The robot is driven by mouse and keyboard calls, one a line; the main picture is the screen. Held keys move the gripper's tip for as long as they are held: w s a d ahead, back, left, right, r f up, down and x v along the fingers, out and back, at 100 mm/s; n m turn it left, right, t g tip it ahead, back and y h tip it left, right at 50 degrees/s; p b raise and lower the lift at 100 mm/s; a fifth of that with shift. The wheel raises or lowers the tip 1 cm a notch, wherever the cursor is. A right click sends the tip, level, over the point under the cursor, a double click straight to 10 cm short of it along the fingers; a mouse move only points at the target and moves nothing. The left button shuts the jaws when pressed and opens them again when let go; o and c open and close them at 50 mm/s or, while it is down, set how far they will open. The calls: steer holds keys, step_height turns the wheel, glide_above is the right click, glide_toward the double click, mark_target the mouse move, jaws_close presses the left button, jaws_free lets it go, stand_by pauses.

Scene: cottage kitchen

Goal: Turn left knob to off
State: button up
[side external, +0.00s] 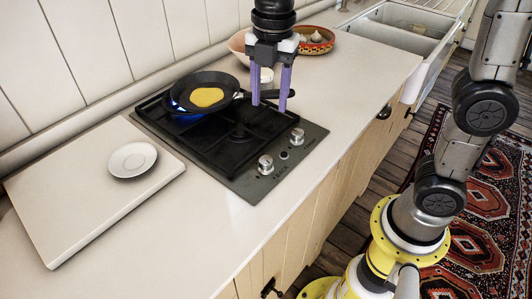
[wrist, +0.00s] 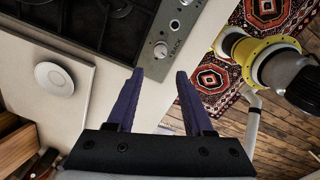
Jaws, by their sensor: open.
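The black two-burner hob (side external: 222,172) has two silver knobs on its front strip. The left knob (side external: 265,164) is nearer the white board, and the right knob (side external: 297,136) is farther along. A blue flame (side external: 180,115) burns under the black pan (side external: 222,79), which holds a yellow pancake (side external: 206,97). My gripper (side external: 269,106) is open and empty, fingers pointing down, above the hob's right side by the pan handle. In the wrist view my gripper (wrist: 159,74) shows the left knob (wrist: 160,50) just beyond its fingertips, apart from them. The knob's exact setting is too small to read.
A white board (side external: 95,205) with a saucer (side external: 132,159) lies left of the hob. A pink bowl (side external: 238,43) and a patterned bowl with garlic (side external: 314,40) stand behind my gripper. A sink (side external: 400,40) is at the back right. The counter's front strip is clear.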

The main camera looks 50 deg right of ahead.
mark_target(266, 159)
steer(key=f, duration=1)
steer(key=a+f, duration=0.1)
steer(key=f, duration=0.4)
steer(key=shift+w+f, duration=0.1)
jaws_close()
